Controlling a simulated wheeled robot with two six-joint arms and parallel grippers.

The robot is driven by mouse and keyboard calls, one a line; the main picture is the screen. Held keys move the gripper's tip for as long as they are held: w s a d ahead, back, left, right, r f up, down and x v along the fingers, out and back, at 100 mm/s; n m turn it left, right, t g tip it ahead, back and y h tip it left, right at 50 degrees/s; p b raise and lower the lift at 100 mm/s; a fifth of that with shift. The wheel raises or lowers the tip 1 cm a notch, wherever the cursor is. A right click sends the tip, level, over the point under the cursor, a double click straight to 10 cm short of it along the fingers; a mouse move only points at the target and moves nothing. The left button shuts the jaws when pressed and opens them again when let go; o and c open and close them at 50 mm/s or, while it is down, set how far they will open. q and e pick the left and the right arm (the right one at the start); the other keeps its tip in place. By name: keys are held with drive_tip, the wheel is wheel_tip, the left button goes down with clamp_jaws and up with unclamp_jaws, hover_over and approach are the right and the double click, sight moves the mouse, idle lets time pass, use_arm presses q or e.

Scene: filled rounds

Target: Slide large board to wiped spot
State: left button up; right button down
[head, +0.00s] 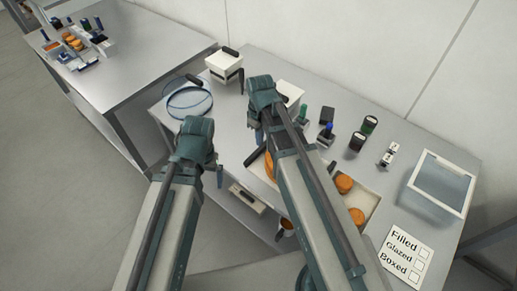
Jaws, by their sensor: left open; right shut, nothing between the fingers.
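A pale board (371,197) lies on the steel table and bears several orange rounds (344,183). My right arm crosses in front of it and hides much of its left part. My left gripper (219,176) is open and empty, left of the board near the table's front edge. My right gripper (252,120) is shut and empty, above the table beyond the board's left part; its fingertips are hard to make out. Neither gripper is seen touching the board. I cannot make out a wiped spot on the steel.
A glass-like dish (189,103) and a white box (224,66) stand at the back left. Dark jars (357,142) stand behind the board. A clear framed tray (441,184) and a checklist card (406,251) lie at the right. A second table (150,50) stands left.

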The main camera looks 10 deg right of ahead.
sight(259, 161)
wheel_tip(259, 161, down, 10)
drive_tip(key=b, duration=1)
drive_tip(key=w+a, duration=0.5)
drive_tip(key=w, duration=0.2)
drive_tip(key=w+a, duration=0.6)
drive_tip(key=w, duration=0.1)
drive_tip(key=w+a, duration=0.5)
drive_tip(key=w, duration=0.2)
drive_tip(key=shift+a, duration=0.2)
drive_tip(key=shift+s, duration=0.1)
